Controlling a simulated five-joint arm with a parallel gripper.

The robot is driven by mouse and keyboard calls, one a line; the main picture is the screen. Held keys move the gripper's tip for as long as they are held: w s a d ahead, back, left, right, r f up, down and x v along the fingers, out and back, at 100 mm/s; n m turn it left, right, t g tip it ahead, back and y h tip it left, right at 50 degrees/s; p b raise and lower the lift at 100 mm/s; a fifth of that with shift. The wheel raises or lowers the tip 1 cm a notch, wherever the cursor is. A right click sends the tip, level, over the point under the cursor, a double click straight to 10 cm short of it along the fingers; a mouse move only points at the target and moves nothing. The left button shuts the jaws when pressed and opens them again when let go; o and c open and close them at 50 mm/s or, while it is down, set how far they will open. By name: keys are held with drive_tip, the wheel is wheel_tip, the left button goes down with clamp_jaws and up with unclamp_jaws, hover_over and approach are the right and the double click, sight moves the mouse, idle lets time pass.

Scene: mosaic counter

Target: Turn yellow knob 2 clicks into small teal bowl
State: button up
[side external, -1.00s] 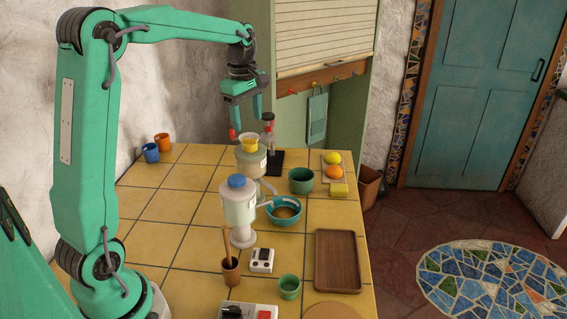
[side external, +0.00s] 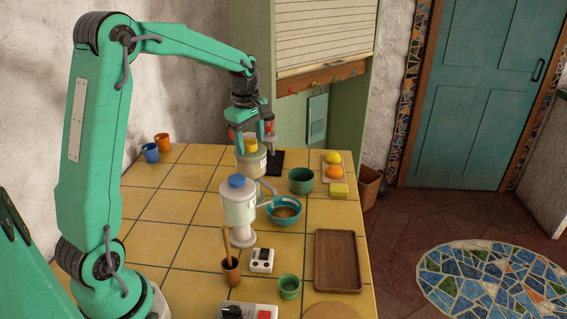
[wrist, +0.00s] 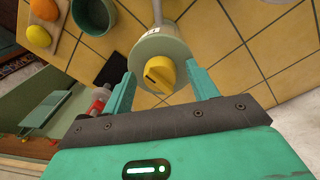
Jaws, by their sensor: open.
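The yellow knob (side external: 250,144) tops a pale dispenser (side external: 252,168) at the back of the tiled counter. It also shows in the wrist view (wrist: 160,75), with a dark mark on its face. My gripper (side external: 253,137) is open above the dispenser, one finger on each side of the knob. In the wrist view my fingers (wrist: 162,76) flank the knob with gaps visible; no grip shows. A teal bowl (side external: 286,221) with brownish contents stands by the spout of a second, blue-knobbed dispenser (side external: 239,207). The yellow-knobbed dispenser's outlet is partly hidden.
A green bowl (side external: 301,187) stands right of the dispensers, and a small green cup (side external: 289,288) is nearer the front. A wooden tray (side external: 338,262) lies empty at right.

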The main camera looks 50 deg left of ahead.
drive_tip(key=c, duration=1)
drive_tip(key=m, duration=0.4)
drive_tip(key=shift+s, duration=0.1)
drive_tip(key=m, duration=0.4)
drive_tip(key=shift+a+m, duration=0.15)
drive_tip(key=shift+m, duration=0.25)
drive_tip(key=m, duration=0.4)
drive_tip(key=shift+s+a+m+g, duration=0.1)
drive_tip(key=shift+s+m+g, duration=0.05)
drive_tip(key=shift+m+g, duration=0.2)
drive_tip(key=shift+a+f+m, duration=0.1)
drive_tip(key=shift+m, duration=2.05)
